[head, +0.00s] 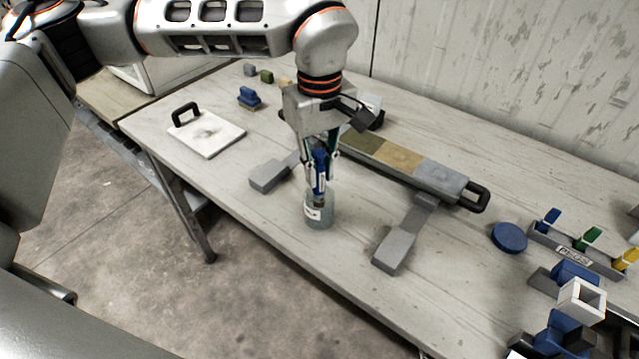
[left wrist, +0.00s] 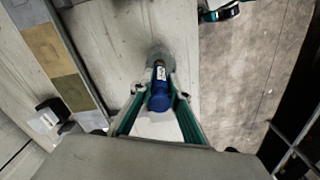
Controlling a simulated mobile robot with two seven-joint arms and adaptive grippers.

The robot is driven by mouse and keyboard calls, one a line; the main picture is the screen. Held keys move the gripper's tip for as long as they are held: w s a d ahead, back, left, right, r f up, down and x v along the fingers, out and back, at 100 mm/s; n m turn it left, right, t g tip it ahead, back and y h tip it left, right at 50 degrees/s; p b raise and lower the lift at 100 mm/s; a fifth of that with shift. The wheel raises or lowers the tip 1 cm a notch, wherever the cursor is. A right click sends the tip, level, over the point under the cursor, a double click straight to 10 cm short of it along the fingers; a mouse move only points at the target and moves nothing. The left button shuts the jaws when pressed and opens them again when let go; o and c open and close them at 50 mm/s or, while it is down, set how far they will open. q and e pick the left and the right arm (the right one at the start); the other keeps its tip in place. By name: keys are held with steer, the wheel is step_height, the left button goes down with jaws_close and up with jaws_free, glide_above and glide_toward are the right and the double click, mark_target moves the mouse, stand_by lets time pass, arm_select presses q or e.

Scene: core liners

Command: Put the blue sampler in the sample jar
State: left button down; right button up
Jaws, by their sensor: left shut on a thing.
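The blue sampler (head: 320,168) is upright in my left gripper (head: 319,172), which is shut on it. It also shows in the left wrist view (left wrist: 159,98) between the teal-lined fingers. The sample jar (head: 320,215) is a clear grey jar with a white label, standing near the table's front edge. It also shows beyond the sampler in the left wrist view (left wrist: 158,55). The sampler's lower end is at the jar's mouth; how deep it reaches is hard to tell. A dark, teal-striped part, seemingly my right gripper (left wrist: 222,11), shows at the top edge there; its jaws are unclear.
A long core tray (head: 436,176) on grey feet lies behind the jar. A white board (head: 222,139) with a black handle lies left. A blue disc (head: 509,237), a rack (head: 574,249) with coloured pegs and a white square frame (head: 581,302) are right.

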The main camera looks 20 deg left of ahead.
mark_target(320, 187)
arm_select(q)
step_height(320, 187, down, 4)
steer(key=shift+f, duration=0.2)
steer(key=shift+f, duration=0.15)
steer(key=c, duration=1.9)
jaws_free()
